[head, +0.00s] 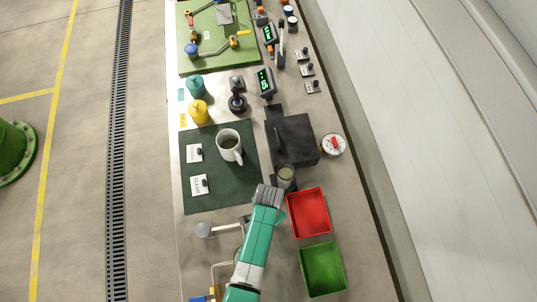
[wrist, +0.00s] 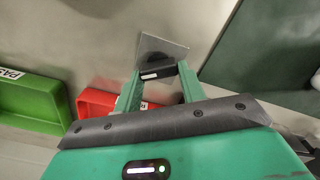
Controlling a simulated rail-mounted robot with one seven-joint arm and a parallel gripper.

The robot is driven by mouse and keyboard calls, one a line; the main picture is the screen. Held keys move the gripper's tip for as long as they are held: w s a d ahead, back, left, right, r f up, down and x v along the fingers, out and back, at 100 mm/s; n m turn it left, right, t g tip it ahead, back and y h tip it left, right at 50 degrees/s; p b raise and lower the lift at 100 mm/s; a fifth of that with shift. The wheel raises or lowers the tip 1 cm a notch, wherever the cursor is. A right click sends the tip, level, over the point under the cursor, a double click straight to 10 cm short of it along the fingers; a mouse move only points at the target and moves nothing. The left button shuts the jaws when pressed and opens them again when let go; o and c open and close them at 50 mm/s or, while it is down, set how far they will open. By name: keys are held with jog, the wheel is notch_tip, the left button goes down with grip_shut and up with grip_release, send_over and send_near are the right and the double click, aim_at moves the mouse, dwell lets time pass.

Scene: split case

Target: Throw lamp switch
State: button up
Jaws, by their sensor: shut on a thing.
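My gripper (head: 268,195) reaches over the bench below the black box (head: 294,140). In the wrist view, its green fingers (wrist: 159,76) are shut on a small black part (wrist: 156,69) with a pale label strip. This may be the lamp switch; I cannot tell its position. A grey square plate (wrist: 168,47) lies just beyond it. In the head view, my gripper hides this part. A round grey-green-topped thing (head: 286,174), possibly the lamp, stands right beside my gripper.
A red tray (head: 289,212) and a green tray (head: 304,270) lie to the right of my arm. A white mug (head: 229,143) and label cards sit on the dark green mat (head: 220,196). A round gauge (head: 333,145) is near the bench's right edge.

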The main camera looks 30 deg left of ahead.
jog(key=shift+m, duration=0.3)
jog(key=o, duration=1)
notch_tip(320, 180, up, 8)
jog(key=shift+f+p, duration=0.1)
jog(key=shift+p, duration=0.35)
